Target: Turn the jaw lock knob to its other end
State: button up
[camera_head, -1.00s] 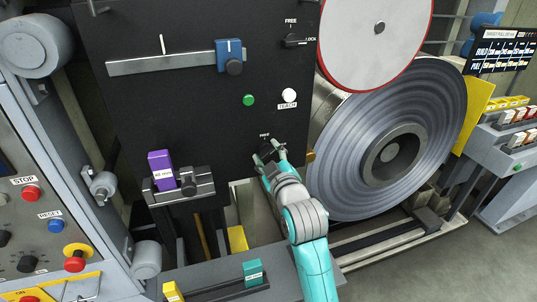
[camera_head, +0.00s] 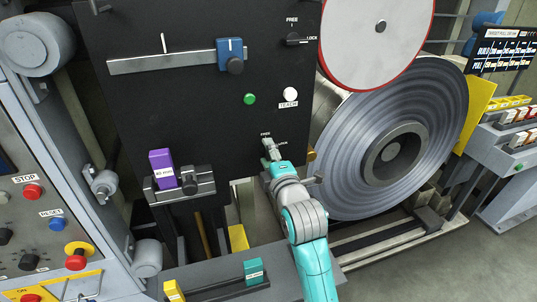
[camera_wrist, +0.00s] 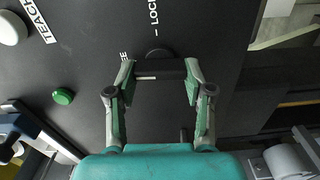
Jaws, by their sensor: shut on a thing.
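The jaw lock knob (camera_wrist: 168,68) is a black bar knob on the dark panel, between my fingers in the wrist view. A white line marks its left half, on the side of the partly hidden FREE label (camera_wrist: 123,57). The LOCK label (camera_wrist: 154,12) is above it in that view. My gripper (camera_wrist: 160,75) is shut on the knob, one finger at each end of the bar. In the head view my gripper (camera_head: 270,150) covers the knob, below its FREE label and left of its LOCK label.
A second FREE/LOCK knob (camera_head: 297,40) is higher on the panel. A white TEACH button (camera_head: 290,94) and a green button (camera_head: 249,99) sit above my gripper. The large steel coil (camera_head: 350,150) is close on the right. A purple block (camera_head: 161,168) stands to the left.

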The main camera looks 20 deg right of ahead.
jog(key=shift+n, duration=0.5)
jog(key=o, duration=1.2)
jog(key=shift+c, duration=0.2)
jog(key=s, duration=1.2)
jog(key=shift+f, duration=0.1)
